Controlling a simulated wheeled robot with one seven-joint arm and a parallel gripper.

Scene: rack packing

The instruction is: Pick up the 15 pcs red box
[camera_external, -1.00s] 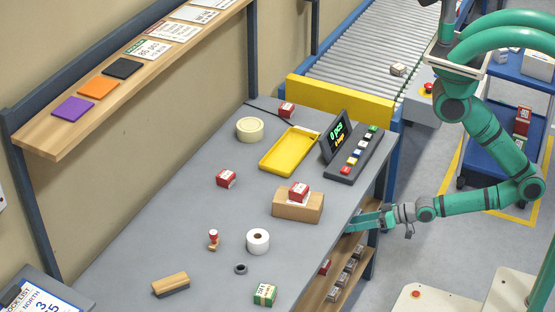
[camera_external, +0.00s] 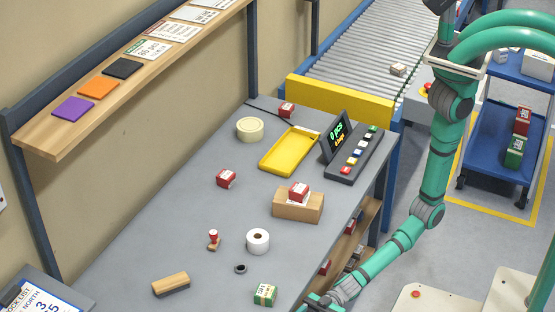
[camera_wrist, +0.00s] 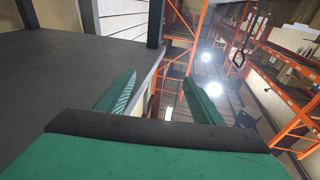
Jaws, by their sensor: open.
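Several small red boxes with white labels are in the external view; the labels are too small to read, so I cannot tell which says 15 pcs. One red box (camera_external: 226,178) lies mid-table. Another red box (camera_external: 299,191) sits on a brown carton (camera_external: 297,207). A third red box (camera_external: 287,110) is at the far end of the table. A red box (camera_external: 326,267) also shows on the shelf below the tabletop. My gripper (camera_wrist: 160,84) is open and empty, its two green fingers apart. In the external view it is low by the table's front right edge, partly cut off.
On the grey table (camera_external: 200,225) are a yellow tray (camera_external: 290,151), a keypad with display (camera_external: 352,157), tape roll (camera_external: 250,129), paper roll (camera_external: 258,241), stamp (camera_external: 213,240), brush (camera_external: 171,284) and green box (camera_external: 265,295). A blue cart (camera_external: 490,150) stands right.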

